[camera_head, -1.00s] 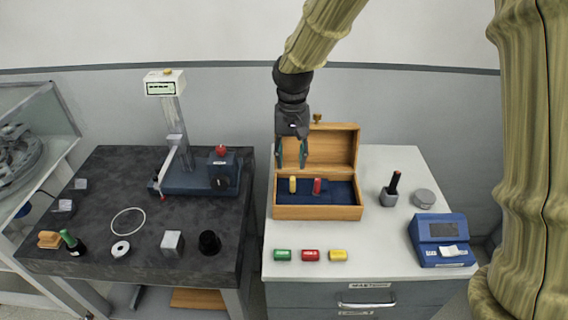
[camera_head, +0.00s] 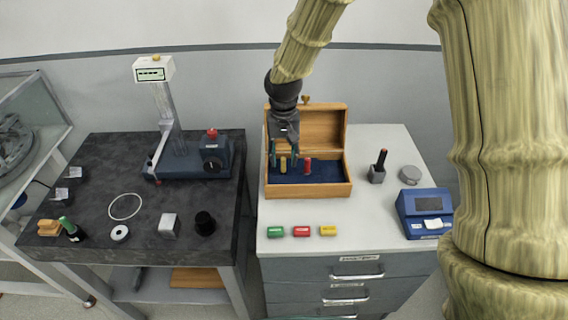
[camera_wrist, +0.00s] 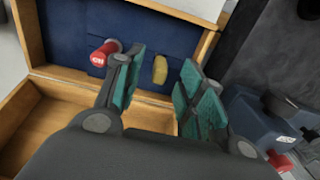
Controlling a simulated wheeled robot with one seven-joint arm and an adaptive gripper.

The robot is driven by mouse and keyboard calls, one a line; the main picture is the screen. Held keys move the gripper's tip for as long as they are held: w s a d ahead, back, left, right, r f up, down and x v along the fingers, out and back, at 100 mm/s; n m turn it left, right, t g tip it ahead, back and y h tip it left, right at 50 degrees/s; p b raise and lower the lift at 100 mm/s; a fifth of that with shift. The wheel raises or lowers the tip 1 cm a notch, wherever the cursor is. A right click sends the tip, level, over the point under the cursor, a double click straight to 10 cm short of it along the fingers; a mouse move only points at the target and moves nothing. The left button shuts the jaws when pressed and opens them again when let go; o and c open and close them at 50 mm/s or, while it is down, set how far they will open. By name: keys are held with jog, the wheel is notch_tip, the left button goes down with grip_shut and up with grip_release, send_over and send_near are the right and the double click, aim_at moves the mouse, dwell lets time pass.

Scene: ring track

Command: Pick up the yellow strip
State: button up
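A small yellow piece (camera_head: 283,165) stands upright in the blue-lined wooden box (camera_head: 310,189). Another yellow piece (camera_head: 328,230) lies on the white cabinet top in front of the box; I cannot tell which one the task calls the strip. My gripper (camera_head: 284,156) is open above the box, its teal fingers to either side of the standing yellow piece in the head view. In the wrist view the same yellow piece (camera_wrist: 160,69) shows between the fingertips (camera_wrist: 162,78), with no visible contact.
A red piece (camera_head: 308,166) stands in the box, right of the yellow one. The open lid (camera_head: 320,127) rises behind. Green (camera_head: 276,231) and red (camera_head: 301,231) pieces lie in front. A blue device (camera_head: 424,213) sits at right. A dark table (camera_head: 100,180) stands left.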

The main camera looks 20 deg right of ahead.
aim_at(283, 158)
jog(key=f, duration=0.1)
jog(key=w+f, duration=0.1)
jog(key=f, duration=0.1)
jog(key=shift+s+f, duration=0.1)
jog(key=shift+s, duration=0.25)
jog(key=shift+w, duration=0.15)
jog(key=shift+c, duration=1.4)
grip_shut()
